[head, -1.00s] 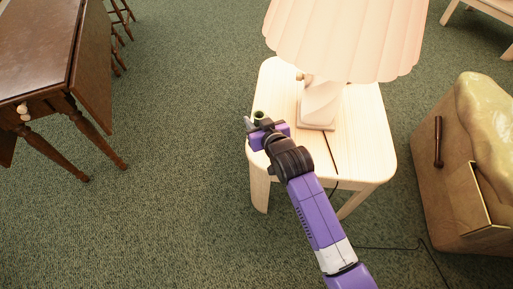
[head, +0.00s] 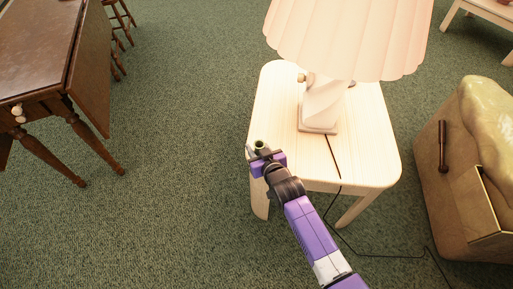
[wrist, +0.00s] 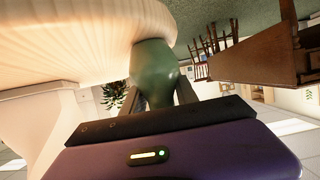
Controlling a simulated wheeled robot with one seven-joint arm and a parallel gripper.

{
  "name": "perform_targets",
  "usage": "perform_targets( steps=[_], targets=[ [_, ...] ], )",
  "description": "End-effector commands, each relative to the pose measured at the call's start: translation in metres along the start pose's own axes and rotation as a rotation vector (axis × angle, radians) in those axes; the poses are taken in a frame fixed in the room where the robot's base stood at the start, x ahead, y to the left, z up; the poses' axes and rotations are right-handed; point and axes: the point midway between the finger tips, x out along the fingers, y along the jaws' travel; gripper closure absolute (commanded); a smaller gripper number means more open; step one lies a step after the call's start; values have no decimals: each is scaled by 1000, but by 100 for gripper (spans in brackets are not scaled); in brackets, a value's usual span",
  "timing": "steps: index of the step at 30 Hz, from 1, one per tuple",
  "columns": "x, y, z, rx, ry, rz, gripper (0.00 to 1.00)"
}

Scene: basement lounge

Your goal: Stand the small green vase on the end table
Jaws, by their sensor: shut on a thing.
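The small green vase (head: 259,145) is held in my gripper (head: 260,152), which is shut on it. In the head view only its dark round mouth and rim show, facing up, at the left edge of the end table (head: 362,150). The wrist view, which looks upside down, shows the green vase (wrist: 155,72) between the two dark fingers, with its base end at the pale table top (wrist: 70,40). I cannot tell whether the base touches the table.
A lamp (head: 320,105) with a wide pleated shade (head: 345,40) takes up the back middle of the table. Its dark cord (head: 333,158) runs over the front edge. The table's front right is bare. A brown upholstered seat (head: 440,200) stands at right, a dark wooden table (head: 45,50) at left.

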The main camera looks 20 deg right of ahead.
Motion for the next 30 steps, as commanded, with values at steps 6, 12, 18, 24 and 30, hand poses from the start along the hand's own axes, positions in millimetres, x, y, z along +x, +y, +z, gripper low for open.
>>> perform_targets(
  steps=[6,12,18,24,30],
  targets=[
    [1,0,1,0,1,0,100],
    [1,0,2,0,0,0,43],
    [1,0,1,0,0,0,43],
    [-4,0,-2,0,0,0,43],
    [-36,0,-2,0,-2,0,43]
  ],
)
